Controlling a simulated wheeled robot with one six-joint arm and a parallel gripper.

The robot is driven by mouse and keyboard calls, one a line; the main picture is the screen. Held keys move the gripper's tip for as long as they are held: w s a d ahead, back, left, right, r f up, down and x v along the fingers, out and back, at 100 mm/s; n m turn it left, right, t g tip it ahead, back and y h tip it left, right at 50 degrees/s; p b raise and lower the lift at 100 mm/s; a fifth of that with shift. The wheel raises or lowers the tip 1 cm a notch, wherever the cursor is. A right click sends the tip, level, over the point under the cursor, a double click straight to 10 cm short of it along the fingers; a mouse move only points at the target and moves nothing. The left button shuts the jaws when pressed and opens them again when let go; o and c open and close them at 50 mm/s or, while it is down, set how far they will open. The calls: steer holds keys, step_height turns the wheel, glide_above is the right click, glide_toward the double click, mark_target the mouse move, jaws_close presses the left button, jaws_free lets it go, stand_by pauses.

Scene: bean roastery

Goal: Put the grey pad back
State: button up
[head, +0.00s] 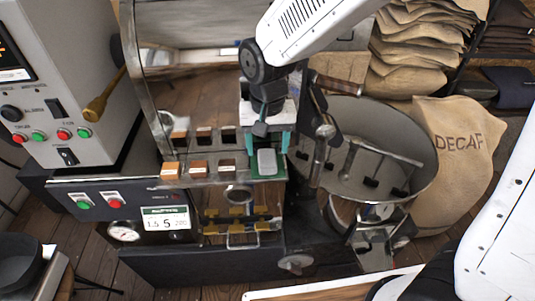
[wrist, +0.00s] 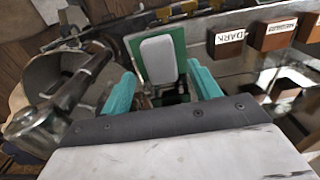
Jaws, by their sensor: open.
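The grey pad (head: 267,162) is a small rounded block. It lies on a green square (head: 254,171) at the right end of a shiny ledge; in the wrist view the pad (wrist: 158,60) stands out against the green square (wrist: 134,45). My gripper (head: 265,146) is open, with its teal fingers pointing down just behind the pad. In the wrist view the fingers (wrist: 160,78) are to the left and right of the pad's near end, with nothing clearly held between them. I cannot tell whether they touch the pad.
Several small wooden blocks, one labelled DARK (wrist: 229,39), stand along the ledge left of the pad in the head view. The round metal cooling pan (head: 415,185) is close on the right. A control cabinet (head: 75,80) stands left, and a DECAF sack (head: 460,150) far right.

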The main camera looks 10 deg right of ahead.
mark_target(268, 157)
step_height(268, 157, up, 8)
steer(key=s+d+r, duration=0.5)
steer(key=s+d, duration=0.3)
steer(key=d, duration=0.5)
steer(key=s+d+t, duration=0.1)
steer(key=s+d, duration=0.6)
steer(key=s, duration=0.4)
steer(key=shift+s+d, duration=0.25)
steer(key=shift+d, duration=0.15)
steer(key=shift+r, duration=0.1)
